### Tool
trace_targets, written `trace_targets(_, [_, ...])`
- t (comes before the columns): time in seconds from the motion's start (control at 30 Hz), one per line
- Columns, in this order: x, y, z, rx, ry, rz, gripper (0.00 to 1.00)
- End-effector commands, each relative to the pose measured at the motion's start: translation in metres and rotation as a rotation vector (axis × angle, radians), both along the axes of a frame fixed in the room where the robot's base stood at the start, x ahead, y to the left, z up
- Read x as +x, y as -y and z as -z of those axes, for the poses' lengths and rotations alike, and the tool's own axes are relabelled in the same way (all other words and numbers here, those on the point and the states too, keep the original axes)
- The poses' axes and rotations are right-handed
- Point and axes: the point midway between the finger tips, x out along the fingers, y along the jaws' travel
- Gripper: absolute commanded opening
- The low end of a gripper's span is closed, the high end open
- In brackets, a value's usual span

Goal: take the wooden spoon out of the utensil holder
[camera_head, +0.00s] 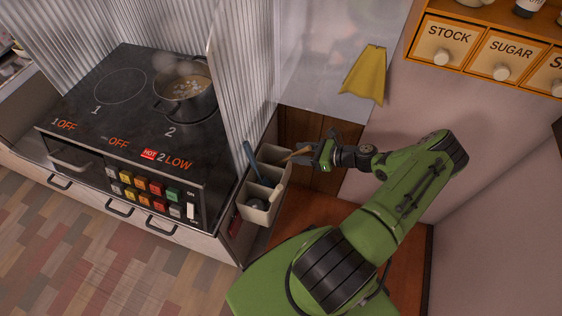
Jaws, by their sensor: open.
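The utensil holder (258,212) is a beige box with several compartments, mounted at the right side of the stove. A thin brown handle, which looks like the wooden spoon (297,154), leans out of its back compartment toward the right. My gripper (308,157) is open at the right of the holder's back end, close to this handle. I cannot tell whether the handle lies between the fingers. The spoon's lower part is hidden in the holder.
A blue-handled utensil (250,154) stands in the holder, left of the spoon. The stove (120,130) carries a steaming pot (185,97) behind a corrugated metal screen (243,85). A yellow cloth (366,75) hangs on the wall, with labelled drawers (500,57) at upper right.

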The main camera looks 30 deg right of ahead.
Motion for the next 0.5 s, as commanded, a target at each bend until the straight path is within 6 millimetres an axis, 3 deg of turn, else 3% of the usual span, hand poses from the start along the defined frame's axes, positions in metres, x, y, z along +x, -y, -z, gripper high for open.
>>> trace_targets(0.13, [-0.0002, 0.0001, -0.0001, 0.000, 0.000, 0.000, 0.47])
trace_targets(0.43, [-0.0004, 0.0003, -0.0001, 0.000, 0.000, 0.000, 0.01])
trace_targets(0.5, [-0.0003, 0.0004, -0.0001, 0.000, 0.000, 0.000, 0.00])
